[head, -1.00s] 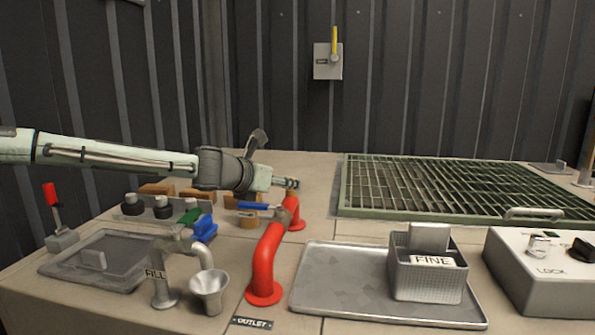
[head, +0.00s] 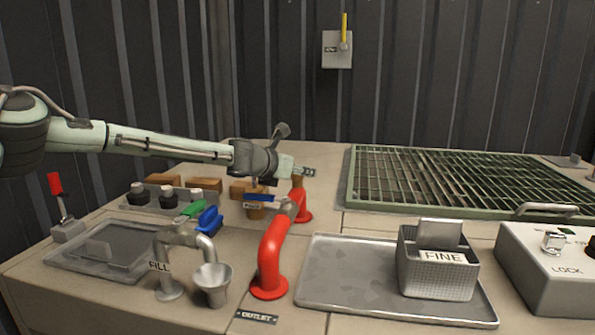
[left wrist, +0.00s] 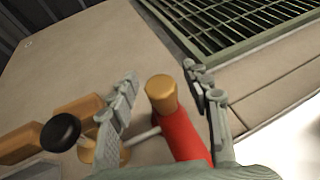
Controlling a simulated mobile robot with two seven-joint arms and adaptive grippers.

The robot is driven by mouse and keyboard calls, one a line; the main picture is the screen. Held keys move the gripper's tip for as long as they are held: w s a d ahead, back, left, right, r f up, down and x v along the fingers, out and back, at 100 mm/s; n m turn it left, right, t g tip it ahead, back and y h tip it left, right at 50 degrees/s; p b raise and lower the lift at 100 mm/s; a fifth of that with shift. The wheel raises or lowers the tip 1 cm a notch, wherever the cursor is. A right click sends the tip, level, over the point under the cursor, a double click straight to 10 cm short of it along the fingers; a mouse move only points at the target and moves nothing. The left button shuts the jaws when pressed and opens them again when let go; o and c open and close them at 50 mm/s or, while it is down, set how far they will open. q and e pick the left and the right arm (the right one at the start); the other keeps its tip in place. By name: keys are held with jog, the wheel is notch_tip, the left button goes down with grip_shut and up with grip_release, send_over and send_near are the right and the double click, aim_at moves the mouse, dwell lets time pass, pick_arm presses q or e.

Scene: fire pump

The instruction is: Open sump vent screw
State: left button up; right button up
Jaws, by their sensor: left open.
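A brass cylindrical cap (left wrist: 162,90) sits on the end of a red pipe (left wrist: 182,135) in the left wrist view. I read it as the vent screw, but no label naming it is legible. In the head view the brass cap (head: 298,183) shows on the far end of the red pipe (head: 270,262). My left gripper (head: 305,171) is just above it there. In the left wrist view my left gripper (left wrist: 160,74) is open, one finger on each side of the cap, with gaps visible. My right gripper is not in view.
A black knob (left wrist: 60,132) and brown blocks lie left of the fingers. A blue handle (head: 260,198) is close to the pipe. A green grating (head: 350,180) is to the right; a metal tray (head: 340,285) and outlet label (head: 256,318) are in front.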

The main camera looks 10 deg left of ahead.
pick_arm(q)
jog(key=shift+c, duration=0.4)
grip_shut()
jog(key=shift+n+y, duration=0.4)
jog(key=shift+y, duration=0.1)
jog(key=shift+d+n+t+y, duration=0.1)
jog(key=shift+n+t+y, duration=0.2)
jog(key=shift+n+y, duration=0.65)
jog(key=n+g+y, duration=0.1)
jog(key=n+y, duration=0.4)
jog(key=y, duration=0.1)
jog(key=shift+f+n+y, duration=0.1)
jog(key=shift+n+y, duration=0.15)
jog(key=n+g+y, duration=0.2)
jog(key=n+y, duration=0.1)
jog(key=shift+n+g+y, duration=0.7)
jog(key=shift+n+y, duration=0.2)
jog(key=shift+n, duration=0.1)
jog(key=shift+a+n+g+y, duration=0.25)
jog(key=shift+n+g+y, duration=0.25)
jog(key=shift+n, duration=0.1)
